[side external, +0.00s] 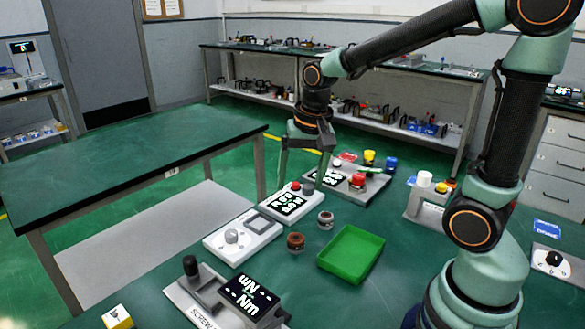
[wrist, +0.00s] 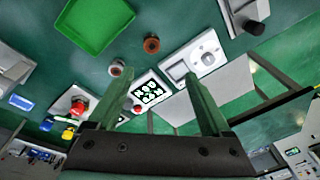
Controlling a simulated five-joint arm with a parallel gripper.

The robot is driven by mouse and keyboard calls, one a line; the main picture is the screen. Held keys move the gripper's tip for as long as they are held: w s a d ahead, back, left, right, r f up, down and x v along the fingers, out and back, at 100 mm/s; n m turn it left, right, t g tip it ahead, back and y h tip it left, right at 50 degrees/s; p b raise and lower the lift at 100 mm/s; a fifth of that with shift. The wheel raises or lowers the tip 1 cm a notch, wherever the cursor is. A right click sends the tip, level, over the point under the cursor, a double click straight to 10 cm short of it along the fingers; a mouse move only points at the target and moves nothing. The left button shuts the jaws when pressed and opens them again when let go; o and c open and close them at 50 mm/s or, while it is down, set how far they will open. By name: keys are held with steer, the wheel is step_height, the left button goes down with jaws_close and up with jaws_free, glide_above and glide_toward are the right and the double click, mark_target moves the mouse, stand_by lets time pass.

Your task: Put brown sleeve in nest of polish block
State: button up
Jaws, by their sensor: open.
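The brown sleeve (side external: 295,242) is a short reddish-brown ring standing on the green table, left of the green tray; it also shows in the wrist view (wrist: 151,44). My gripper (side external: 304,176) is open and empty, fingers pointing down above the far devices, behind the sleeve and apart from it. In the wrist view its two green fingers (wrist: 160,82) are spread, with the sleeve beyond their tips. A second, greyer sleeve (side external: 325,219) stands behind and right of the brown one. I cannot tell which thing is the polish block; no label for it is readable.
A green tray (side external: 351,254) lies right of the sleeves. A white device with a knob (side external: 242,236) and a display panel with buttons (side external: 289,203) stand to the left. A torque unit (side external: 240,296) is in front. A red-button panel (side external: 345,182) stands behind. Bare table surrounds the brown sleeve.

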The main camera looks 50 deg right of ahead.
steer(key=s+a+r+n+t, duration=0.2)
steer(key=s+r+n+t, duration=0.1)
steer(key=s+r+n, duration=0.2)
steer(key=shift+s+n, duration=0.6)
steer(key=shift+n, duration=0.5)
steer(key=shift+o, duration=0.5)
steer(key=shift+s+a+r+n, duration=0.15)
steer(key=shift+s+a+n, duration=0.1)
steer(key=shift+s+n, duration=0.3)
steer(key=shift+w, duration=0.1)
steer(key=m+g, duration=0.5)
steer(key=m, duration=0.8)
glide_above(296, 237)
step_height(296, 237, down, 11)
step_height(296, 237, down, 12)
steer(key=shift+r, duration=0.1)
steer(key=shift+c, duration=0.3)
jaws_close()
